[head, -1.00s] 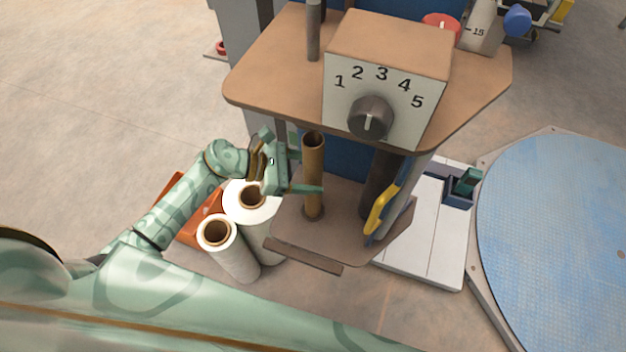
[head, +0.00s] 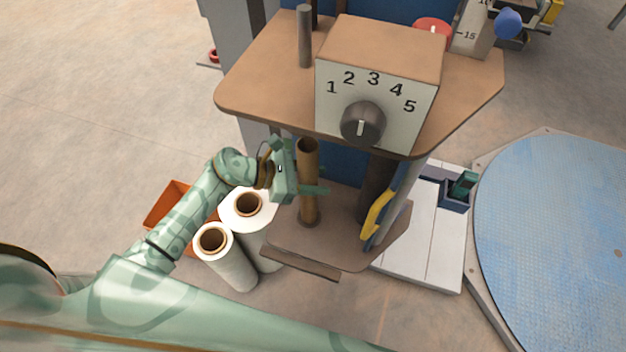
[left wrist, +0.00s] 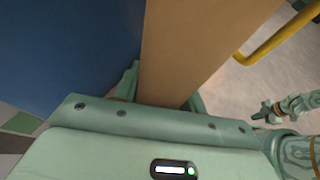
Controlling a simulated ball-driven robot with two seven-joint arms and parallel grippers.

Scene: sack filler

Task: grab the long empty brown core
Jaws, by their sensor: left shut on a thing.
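The long brown core (head: 309,205) stands upright on the low brown base plate under the shelf. Its open top end shows as a dark hole. In the left wrist view the core (left wrist: 190,55) fills the middle, between the fingers of my left gripper (left wrist: 165,98). The core's lower end is at the base plate in the head view. My right gripper does not show clearly in the head view.
Two white film rolls (head: 228,268) stand left of the base plate, by an orange bin (head: 165,205). The shelf with the numbered dial box (head: 345,103) overhangs the core. A yellow handle (head: 377,215) is to its right, and a blue turntable (head: 560,240) lies farther right.

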